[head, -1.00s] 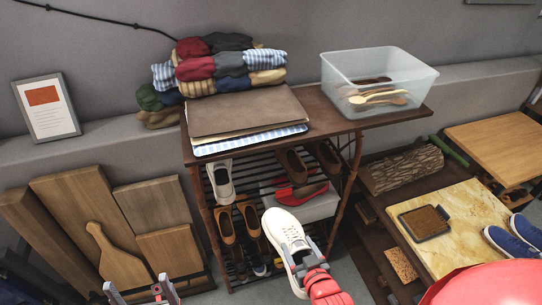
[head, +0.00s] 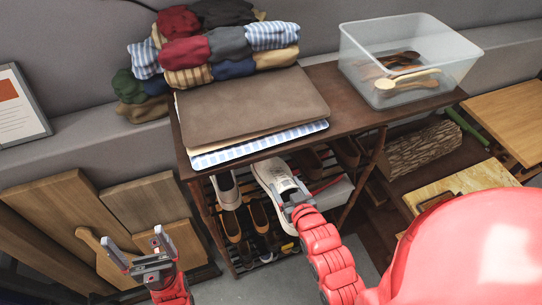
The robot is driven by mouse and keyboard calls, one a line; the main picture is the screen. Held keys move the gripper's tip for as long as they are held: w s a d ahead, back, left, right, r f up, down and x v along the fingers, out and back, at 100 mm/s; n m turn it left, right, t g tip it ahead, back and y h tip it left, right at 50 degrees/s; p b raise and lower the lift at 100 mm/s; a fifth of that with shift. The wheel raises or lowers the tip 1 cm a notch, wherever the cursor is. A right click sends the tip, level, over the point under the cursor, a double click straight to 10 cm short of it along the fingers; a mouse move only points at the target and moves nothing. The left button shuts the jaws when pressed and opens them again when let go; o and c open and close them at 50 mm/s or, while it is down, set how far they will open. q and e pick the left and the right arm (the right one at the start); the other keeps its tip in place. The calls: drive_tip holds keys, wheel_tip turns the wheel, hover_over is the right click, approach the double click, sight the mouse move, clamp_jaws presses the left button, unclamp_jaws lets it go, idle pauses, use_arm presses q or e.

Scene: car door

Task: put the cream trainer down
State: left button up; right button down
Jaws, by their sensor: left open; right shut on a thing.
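The cream trainer (head: 272,178) is at the front of the shoe rack (head: 207,212), below the table top, toe pointing into the rack. My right gripper (head: 290,197) is shut on its heel end. The trainer hides part of the shelf behind it, and I cannot tell whether its sole touches a shelf. My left gripper (head: 143,246) is open and empty, low at the left in front of the wooden boards.
Another white shoe (head: 227,190) stands on the rack to the left, with brown shoes (head: 232,226) below. Folded cloths and a clear bin (head: 410,98) are on the table top (head: 335,95). Wooden boards (head: 150,205) lean at the left.

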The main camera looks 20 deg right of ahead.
sight(276, 165)
drive_tip(key=b+x, duration=0.2)
drive_tip(key=r+b+x, duration=0.1)
drive_tip(key=b+x, duration=0.1)
drive_tip(key=x, duration=0.1)
drive_tip(key=b+x, duration=0.2)
drive_tip(key=x, duration=0.1)
drive_tip(key=shift+w+a+r, duration=0.1)
drive_tip(key=shift+w+r, duration=0.25)
drive_tip(key=shift+w, duration=0.2)
drive_tip(key=w+b, duration=0.6)
drive_tip(key=b, duration=0.3)
drive_tip(key=shift+a+r+b, duration=0.1)
drive_tip(key=shift+r+b, duration=0.05)
drive_tip(key=shift+b, duration=0.2)
drive_tip(key=w+p, duration=0.2)
drive_tip(key=p, duration=0.1)
drive_tip(key=shift+w+a+r, duration=0.1)
drive_tip(key=shift+w+r, duration=0.25)
wheel_tip(276, 165, down, 3)
drive_tip(key=shift+s+r+p, duration=0.15)
drive_tip(key=shift+r+p, duration=0.1)
drive_tip(key=shift+p, duration=0.25)
drive_tip(key=shift+f, duration=0.55)
wheel_tip(276, 165, down, 3)
drive_tip(key=p, duration=0.2)
drive_tip(key=shift+r+p, duration=0.2)
drive_tip(key=shift+p, duration=0.2)
drive_tip(key=shift+f, duration=0.35)
